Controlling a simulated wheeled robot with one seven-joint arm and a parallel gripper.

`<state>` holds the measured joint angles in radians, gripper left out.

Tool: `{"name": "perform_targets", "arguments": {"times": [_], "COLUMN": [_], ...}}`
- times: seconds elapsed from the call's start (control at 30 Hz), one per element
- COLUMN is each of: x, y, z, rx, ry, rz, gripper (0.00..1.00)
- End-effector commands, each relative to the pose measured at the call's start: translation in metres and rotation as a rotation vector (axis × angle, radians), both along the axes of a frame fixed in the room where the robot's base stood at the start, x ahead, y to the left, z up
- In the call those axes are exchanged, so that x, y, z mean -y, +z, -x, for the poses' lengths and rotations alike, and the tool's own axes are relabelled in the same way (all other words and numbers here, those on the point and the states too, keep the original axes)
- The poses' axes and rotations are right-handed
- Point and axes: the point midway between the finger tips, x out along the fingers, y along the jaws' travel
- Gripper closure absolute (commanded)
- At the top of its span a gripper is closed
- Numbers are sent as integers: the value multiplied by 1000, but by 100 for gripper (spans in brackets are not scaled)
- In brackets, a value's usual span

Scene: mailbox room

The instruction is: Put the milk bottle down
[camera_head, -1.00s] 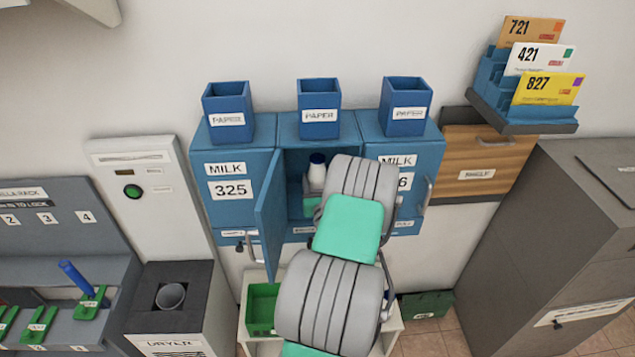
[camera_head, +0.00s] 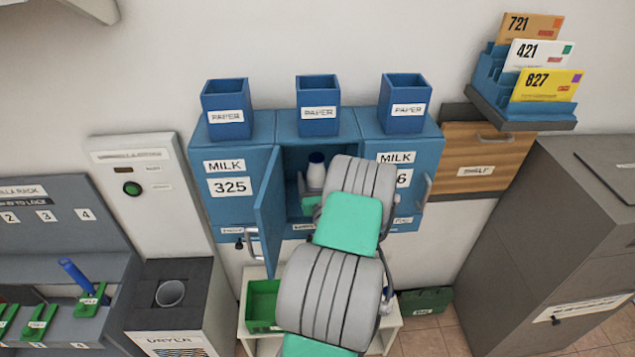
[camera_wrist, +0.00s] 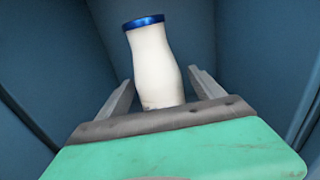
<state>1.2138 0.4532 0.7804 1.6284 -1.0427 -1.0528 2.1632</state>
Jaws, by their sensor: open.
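The milk bottle (camera_head: 316,172) is white with a blue cap and stands inside the open middle compartment of the blue mailbox (camera_head: 330,130). In the wrist view the bottle (camera_wrist: 155,62) leans slightly in the picture, between my two fingers. My gripper (camera_wrist: 156,92) is open around its lower part, with a gap visible on both sides. The bottle's base is hidden by my gripper's palm, so its contact with the compartment floor cannot be seen. In the head view my arm hides most of my gripper.
The middle compartment's door (camera_head: 268,217) stands open on the left. Compartment walls (camera_wrist: 255,50) enclose my gripper closely. Three blue paper boxes (camera_head: 319,105) stand on top. A shelf below holds a green bin (camera_head: 262,303). A grey cabinet (camera_head: 550,220) stands at right.

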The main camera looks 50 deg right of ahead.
Motion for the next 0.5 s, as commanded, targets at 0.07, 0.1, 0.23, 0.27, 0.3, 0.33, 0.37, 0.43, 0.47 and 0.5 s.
{"name": "perform_targets", "arguments": {"times": [0.07, 0.1, 0.23, 0.27, 0.3, 0.33, 0.37, 0.43, 0.47, 0.5], "x": [-3, -7, -27, -33, -41, -46, -51, -63, -68, -72], "y": [0, -1, -4, -4, -4, -4, -3, -2, -2, -1], "z": [4, 9, 31, 37, 45, 51, 56, 68, 72, 77], "rx": [-1, 0, 1, 1, 1, 1, 1, 1, 1, -1], "ry": [-2, -3, -4, -6, -5, -6, -6, -6, -4, -5], "rz": [-1, -1, -2, -2, -1, -2, -2, 0, -1, -1], "gripper": [23, 23, 23, 23, 23, 23, 23, 23, 23, 23]}}
